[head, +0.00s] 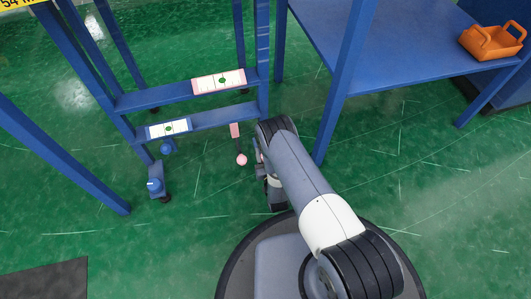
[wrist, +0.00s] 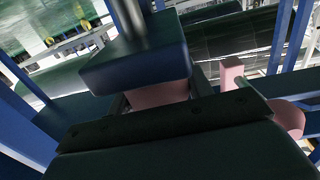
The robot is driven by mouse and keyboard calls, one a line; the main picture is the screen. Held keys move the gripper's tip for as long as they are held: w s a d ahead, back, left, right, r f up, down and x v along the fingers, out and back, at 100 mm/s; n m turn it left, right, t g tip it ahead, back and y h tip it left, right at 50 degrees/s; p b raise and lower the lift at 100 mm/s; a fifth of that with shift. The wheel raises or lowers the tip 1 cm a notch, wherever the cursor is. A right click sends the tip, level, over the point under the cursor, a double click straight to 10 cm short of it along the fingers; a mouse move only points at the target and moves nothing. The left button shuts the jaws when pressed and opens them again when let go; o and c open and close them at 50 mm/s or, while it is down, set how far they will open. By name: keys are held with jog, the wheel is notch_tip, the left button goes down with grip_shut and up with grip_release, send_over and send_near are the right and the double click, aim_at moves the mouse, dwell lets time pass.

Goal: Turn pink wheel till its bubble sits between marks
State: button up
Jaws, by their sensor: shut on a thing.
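The pink-edged bubble level (head: 205,85) lies on the upper blue crossbar in the head view. Its green bubble (head: 222,80) shows near the middle of the white strip; whether it sits between the marks is too small to tell. My gripper (wrist: 158,103) is low at the frame's right post, mostly hidden behind my arm in the head view. In the wrist view it is shut on the pink wheel (wrist: 158,94), which sits just under a blue block (wrist: 135,68) and is partly covered.
A blue-edged level (head: 168,128) lies on the lower crossbar. A blue ball (head: 166,148) hangs at the left post. A blue table (head: 400,45) with an orange basket (head: 490,42) stands right.

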jog(key=shift+d+m+h, duration=0.2)
jog(key=shift+m+h, duration=1.5)
jog(key=shift+h, duration=1)
jog(key=o, duration=1)
